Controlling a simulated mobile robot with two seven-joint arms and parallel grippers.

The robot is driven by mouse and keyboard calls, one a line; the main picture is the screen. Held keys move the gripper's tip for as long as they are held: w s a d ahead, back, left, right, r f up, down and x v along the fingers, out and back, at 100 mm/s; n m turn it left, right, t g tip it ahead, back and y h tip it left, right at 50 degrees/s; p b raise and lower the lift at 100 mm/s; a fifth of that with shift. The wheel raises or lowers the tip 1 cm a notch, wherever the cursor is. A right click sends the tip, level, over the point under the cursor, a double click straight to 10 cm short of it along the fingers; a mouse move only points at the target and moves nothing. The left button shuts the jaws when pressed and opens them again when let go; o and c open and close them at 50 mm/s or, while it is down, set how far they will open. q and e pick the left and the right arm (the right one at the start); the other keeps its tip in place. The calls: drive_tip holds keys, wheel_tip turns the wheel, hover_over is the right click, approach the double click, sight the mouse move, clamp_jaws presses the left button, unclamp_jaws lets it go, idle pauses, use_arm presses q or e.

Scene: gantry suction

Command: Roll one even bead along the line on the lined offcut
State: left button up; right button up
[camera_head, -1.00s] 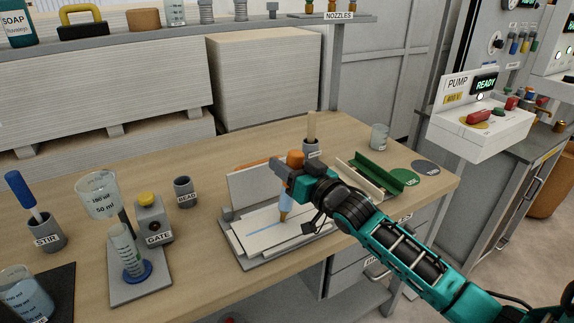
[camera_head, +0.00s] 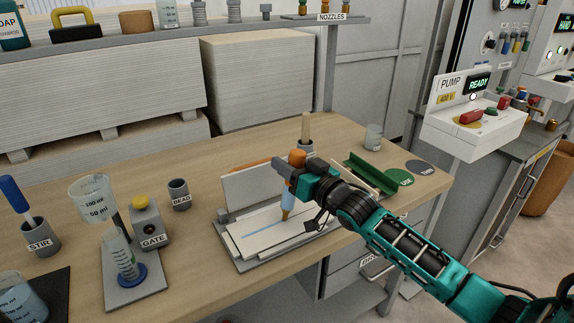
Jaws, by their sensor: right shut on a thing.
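The lined offcut (camera_head: 262,236) is a pale board lying flat on a grey tray (camera_head: 245,266) near the table's front edge. A blue line (camera_head: 262,226) runs along it, rising to the right. My right gripper (camera_head: 290,180) is shut on an applicator (camera_head: 288,199) with an orange top, pale blue body and orange tip. It is held nearly upright, with its tip low over the line's right end; I cannot tell if the tip touches. The fingers partly hide its body. I cannot tell a bead from the drawn line. My left gripper is out of view.
A pale upright panel (camera_head: 250,186) stands behind the offcut. A green channel (camera_head: 370,174) lies to the right. A GATE unit (camera_head: 150,228), a BEAD cup (camera_head: 180,198) and a stand with a funnel (camera_head: 92,187) stand left.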

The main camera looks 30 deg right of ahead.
drive_tip(key=shift+d, duration=0.2)
drive_tip(key=shift+d, duration=0.5)
idle(0.4)
drive_tip(key=shift+d, duration=0.4)
drive_tip(key=shift+d, duration=0.6)
idle(0.3)
drive_tip(key=shift+w+d, duration=0.1)
drive_tip(key=shift+d, duration=0.4)
